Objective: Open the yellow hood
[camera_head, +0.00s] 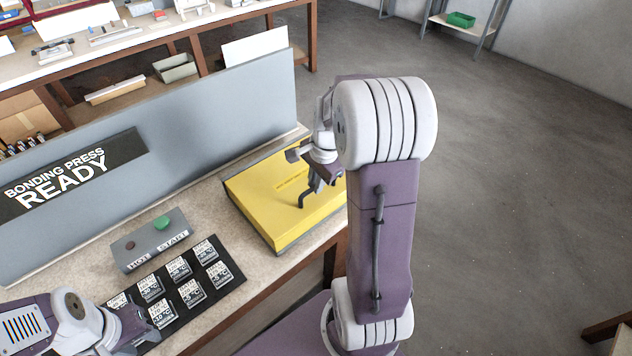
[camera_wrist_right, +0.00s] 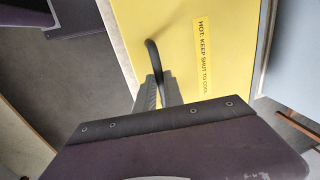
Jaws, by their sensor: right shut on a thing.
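The yellow hood (camera_head: 262,195) lies flat on its grey base near the right end of the bench and looks closed. In the right wrist view the hood (camera_wrist_right: 180,20) fills the upper middle. A dark curved handle (camera_wrist_right: 151,52) stands up from its top. My right gripper (camera_head: 308,190) is over the front part of the hood, and in its wrist view the fingers (camera_wrist_right: 160,92) are shut on the handle. My left gripper (camera_head: 132,328) is at the lower left by the black mat, its fingertips unclear. My right arm hides the hood's right part.
A grey box with a red and a green button (camera_head: 152,240) stands left of the hood. A black mat (camera_head: 232,273) with several labelled cards lies in front of it. A grey panel (camera_head: 215,115) reading "BONDING PRESS READY" rises behind.

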